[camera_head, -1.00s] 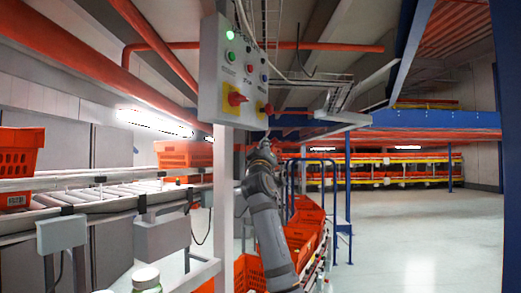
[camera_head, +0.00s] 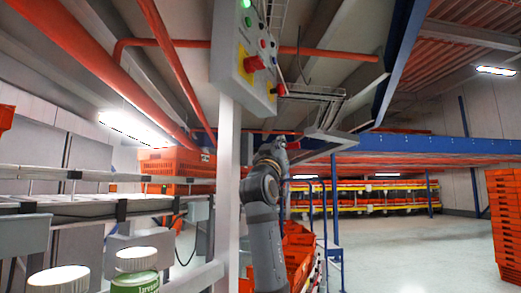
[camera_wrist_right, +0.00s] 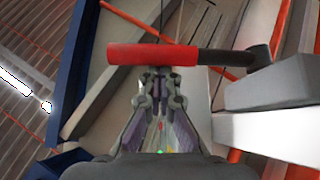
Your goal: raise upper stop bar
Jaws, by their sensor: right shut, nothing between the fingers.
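A bar with a red sleeve (camera_wrist_right: 150,54) on its left part and a dark rod (camera_wrist_right: 228,57) on its right lies across the upper middle of the right wrist view. I take it for the stop bar. Its right end meets a dark joint beside a pale grey block (camera_wrist_right: 265,93). My right gripper (camera_wrist_right: 159,76) is shut and empty, its fingertips just below the red sleeve in that view. I cannot tell whether they touch it. In the head view my right gripper (camera_head: 275,145) is raised near the middle. The bar is not clear there. My left gripper is not in view.
A control panel (camera_head: 228,45) on a white post (camera_head: 228,170) stands left of my right arm. An orange tote (camera_head: 172,163) sits on the left conveyor. White-capped bottles (camera_head: 136,281) are at lower left. A tote stack (camera_head: 503,215) stands right; floor before it is clear.

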